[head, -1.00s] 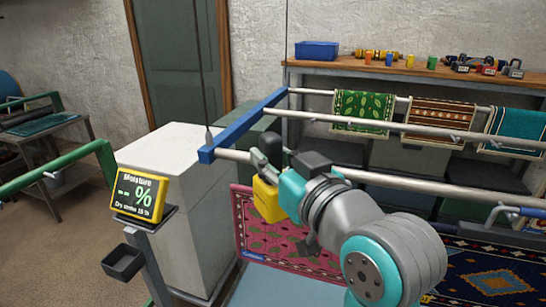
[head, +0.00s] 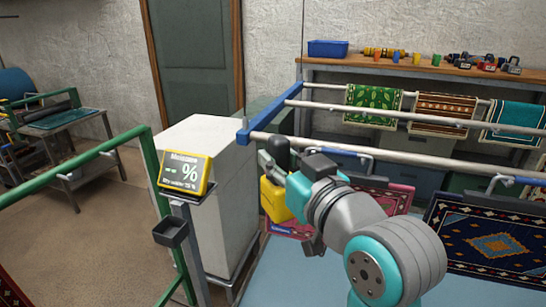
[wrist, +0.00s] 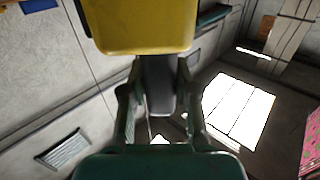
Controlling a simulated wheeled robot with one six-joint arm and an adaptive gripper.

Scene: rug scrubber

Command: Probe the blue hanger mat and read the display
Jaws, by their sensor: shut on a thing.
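My gripper (head: 292,172) is shut on a yellow probe with a dark handle (head: 274,200), held in the air in front of the blue-ended rack (head: 262,124). In the wrist view the probe's yellow body (wrist: 142,28) fills the top, with my fingers (wrist: 157,100) below it. The display (head: 185,173) has a yellow frame and stands on a post at left; it reads "Moisture -- %" and a small "Dry under 15 %". The probe appears apart from both.
A white cabinet (head: 205,180) stands behind the display. A green rail frame (head: 75,175) is at left. Small mats (head: 372,105) hang on rails at the back, below a wooden shelf (head: 430,70) with a blue bin (head: 328,48).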

